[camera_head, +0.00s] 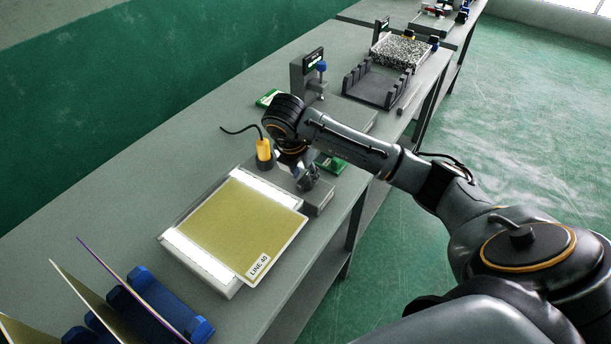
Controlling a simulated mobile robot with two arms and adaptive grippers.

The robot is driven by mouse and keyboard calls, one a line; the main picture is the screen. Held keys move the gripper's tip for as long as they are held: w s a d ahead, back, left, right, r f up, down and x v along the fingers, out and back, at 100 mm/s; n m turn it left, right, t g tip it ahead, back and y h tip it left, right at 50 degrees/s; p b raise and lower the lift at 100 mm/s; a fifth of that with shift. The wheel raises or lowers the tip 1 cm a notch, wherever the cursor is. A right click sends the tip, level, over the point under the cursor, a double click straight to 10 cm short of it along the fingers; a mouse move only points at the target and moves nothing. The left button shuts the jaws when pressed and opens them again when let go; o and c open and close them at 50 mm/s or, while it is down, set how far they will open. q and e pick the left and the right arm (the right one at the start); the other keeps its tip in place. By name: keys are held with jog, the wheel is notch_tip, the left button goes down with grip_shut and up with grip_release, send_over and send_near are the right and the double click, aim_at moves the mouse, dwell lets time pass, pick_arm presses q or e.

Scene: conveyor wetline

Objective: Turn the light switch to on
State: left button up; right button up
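My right arm comes in from the right and bends down over the bench. My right gripper (308,181) points down at a low grey box (318,203) just behind the flat panel. Its fingers are small and dark here, and I cannot tell their opening or whether they touch the box. No light switch can be made out; the wrist and gripper cover part of that area. The flat panel has an olive sheet (238,222) labelled "LINE 40" on a white base with bright white strips (200,256) at two sides. My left gripper is not in view.
A yellow-handled tool (263,150) with a black cord stands left of my wrist. Blue racks (158,306) with upright sheets are at the lower left. A small display post (307,74) and a dark slotted rack (374,86) stand farther back. Green floor lies right of the bench.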

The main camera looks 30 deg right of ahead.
aim_at(300, 183)
jog(key=p+v, duration=0.3)
jog(key=v, duration=0.2)
jog(key=shift+a+r, duration=0.1)
jog(key=shift+r, duration=0.2)
jog(key=shift+s, duration=0.1)
